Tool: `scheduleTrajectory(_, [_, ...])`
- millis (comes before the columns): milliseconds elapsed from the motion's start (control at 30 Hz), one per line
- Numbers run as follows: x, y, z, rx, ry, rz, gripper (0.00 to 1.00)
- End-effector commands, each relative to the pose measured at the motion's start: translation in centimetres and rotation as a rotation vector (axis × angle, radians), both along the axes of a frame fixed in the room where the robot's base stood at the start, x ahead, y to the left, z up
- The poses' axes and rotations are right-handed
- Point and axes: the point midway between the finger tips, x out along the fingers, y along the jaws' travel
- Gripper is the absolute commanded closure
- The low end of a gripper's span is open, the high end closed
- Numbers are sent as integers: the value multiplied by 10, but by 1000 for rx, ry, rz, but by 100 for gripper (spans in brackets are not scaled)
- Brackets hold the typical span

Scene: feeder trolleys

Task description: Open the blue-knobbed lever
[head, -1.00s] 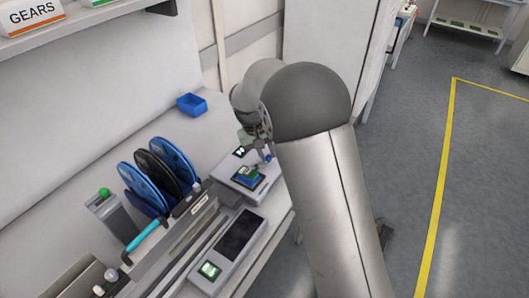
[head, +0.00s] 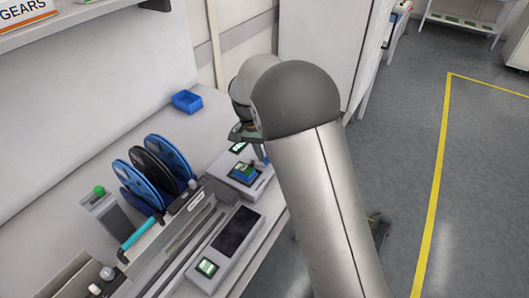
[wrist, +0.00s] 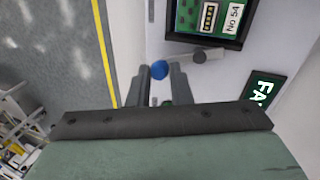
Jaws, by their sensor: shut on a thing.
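The blue knob (wrist: 159,69) sits at the end of a short grey lever (wrist: 183,60) on a white device, just below a dark nest (wrist: 205,41) in the wrist view. My gripper (wrist: 160,72) is shut on the blue knob, with one finger on each side of it. The nest holds a green board (wrist: 208,16) labelled "No 54". In the head view the device (head: 257,189) stands near the bench's front edge. There my gripper (head: 260,154) is at the device's far side, partly hidden by my arm, and the knob cannot be made out.
A second white device (head: 203,282) with a lit screen stands nearer on the bench. Blue and black reels (head: 150,165) stand to the left. A blue bin (head: 187,101) is at the back. Bench surface between bin and device is clear.

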Motion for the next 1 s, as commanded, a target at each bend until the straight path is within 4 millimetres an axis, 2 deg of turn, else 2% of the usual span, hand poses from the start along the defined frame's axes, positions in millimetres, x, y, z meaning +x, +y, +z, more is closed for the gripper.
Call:
scheduleTrajectory(500, [0, 0, 1, 1, -1, -22, 100])
scheduleTrajectory(533, [0, 0, 1, 1, -1, -22, 79])
scheduleTrajectory(600, [0, 0, 1, 1, -1, -22, 60])
scheduleTrajectory(867, [-1, 0, 1, 0, -1, -21, 60])
scheduleTrajectory(1000, [1, 2, 7, 1, -2, -19, 60])
